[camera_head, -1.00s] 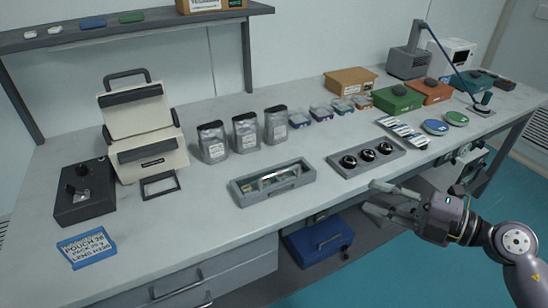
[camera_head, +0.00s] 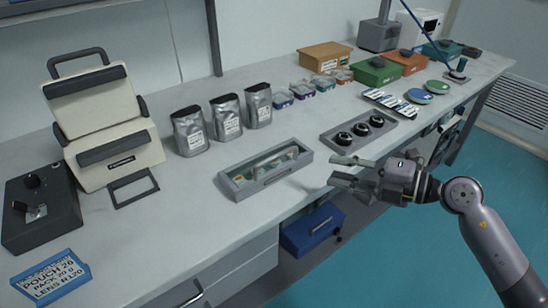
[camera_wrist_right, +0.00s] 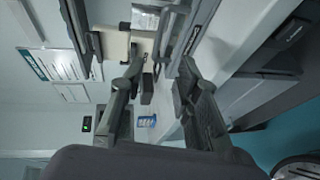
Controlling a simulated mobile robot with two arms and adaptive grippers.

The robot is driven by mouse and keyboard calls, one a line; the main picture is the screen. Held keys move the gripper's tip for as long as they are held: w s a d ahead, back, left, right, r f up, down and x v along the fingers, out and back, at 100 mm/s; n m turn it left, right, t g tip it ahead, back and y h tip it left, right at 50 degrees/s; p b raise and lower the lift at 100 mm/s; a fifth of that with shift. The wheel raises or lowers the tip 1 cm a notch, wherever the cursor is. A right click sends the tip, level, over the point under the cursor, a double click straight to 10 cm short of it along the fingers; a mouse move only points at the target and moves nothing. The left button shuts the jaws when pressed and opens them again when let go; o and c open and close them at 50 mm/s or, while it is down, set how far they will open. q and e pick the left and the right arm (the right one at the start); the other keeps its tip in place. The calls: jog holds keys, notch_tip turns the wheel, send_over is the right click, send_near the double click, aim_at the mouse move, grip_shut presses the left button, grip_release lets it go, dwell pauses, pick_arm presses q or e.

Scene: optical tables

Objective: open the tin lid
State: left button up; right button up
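No single thing is clearly marked as the tin. Two flat round tins, one blue (camera_head: 418,96) and one green (camera_head: 437,87), lie at the right of the table, lids apparently on. A grey rectangular case (camera_head: 232,186) with a clear top sits shut near the front edge. My right gripper (camera_head: 333,172) is open and empty, off the table's front edge, to the right of the grey case and apart from it. Its two spread fingers also show in the right wrist view (camera_wrist_right: 155,95), with nothing between them. My left gripper is not in view.
A tray (camera_head: 341,147) with several black round pieces lies behind my right gripper. Silver pouches (camera_head: 190,131), a cream case (camera_head: 113,150) and a dark box (camera_head: 40,215) stand left. Green (camera_head: 376,73) and orange (camera_head: 402,63) boxes stand back right. A blue box (camera_head: 312,229) is below the table.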

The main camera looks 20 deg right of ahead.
aim_at(277, 157)
jog(key=p+x, duration=0.1)
jog(key=x, duration=1.5)
jog(key=shift+f+p, duration=0.1)
jog(key=shift+p, duration=0.3)
grip_shut()
